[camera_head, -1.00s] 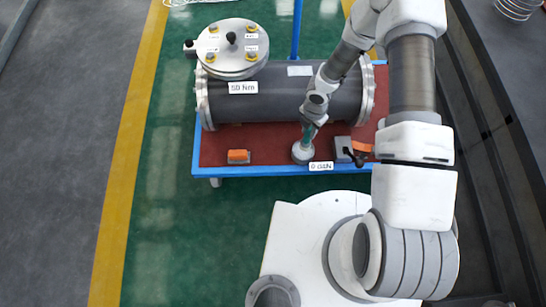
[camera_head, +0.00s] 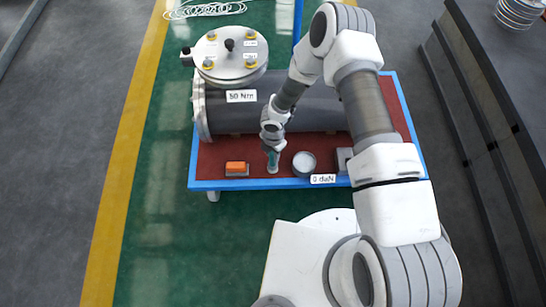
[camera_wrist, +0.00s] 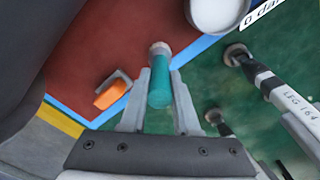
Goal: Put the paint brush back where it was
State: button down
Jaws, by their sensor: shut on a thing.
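The paint brush (camera_head: 272,160) has a teal handle and a pale end. My gripper (camera_head: 271,148) is shut on its handle and holds it over the front of the red table top, between the white cup and the orange block. In the wrist view the brush (camera_wrist: 160,84) sits between the two fingers of my gripper (camera_wrist: 162,92), its pale end pointing away. I cannot tell whether that end touches the table. The round cup (camera_head: 304,164) with pale contents stands just right of the brush, and it shows at the top of the wrist view (camera_wrist: 220,12).
The orange block (camera_head: 236,167) lies in a grey holder left of the brush. A grey flanged shell (camera_head: 300,113) lies behind, with a bolted round cover (camera_head: 222,58) on its left. A "0 daN" label (camera_head: 323,179) is on the table's blue front edge (camera_head: 250,184).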

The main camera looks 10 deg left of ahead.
jog(key=shift+f, duration=0.9)
jog(key=c, duration=0.7)
grip_release()
jog(key=shift+o, duration=0.2)
notch_tip(320, 180, up, 12)
jog(key=p, duration=0.4)
jog(key=shift+r, duration=0.2)
